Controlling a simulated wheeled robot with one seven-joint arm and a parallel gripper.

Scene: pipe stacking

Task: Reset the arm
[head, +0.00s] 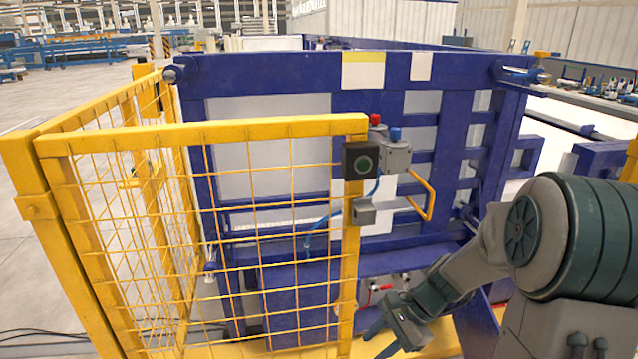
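My arm comes in from the lower right of the head view, grey with dark green joints. My gripper (372,347) hangs low near the bottom edge, right of the yellow fence post, and points down and to the left. Its two dark fingers are apart, with nothing seen between them. The fingertips are small and close to the frame's lower edge. No pipe can be made out in the view.
A yellow mesh fence (210,240) stands at the left, with a grey switch box (395,155) and yellow handle (428,195) on its post. A large blue frame (280,75) fills the middle behind. Open floor (50,100) lies far left.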

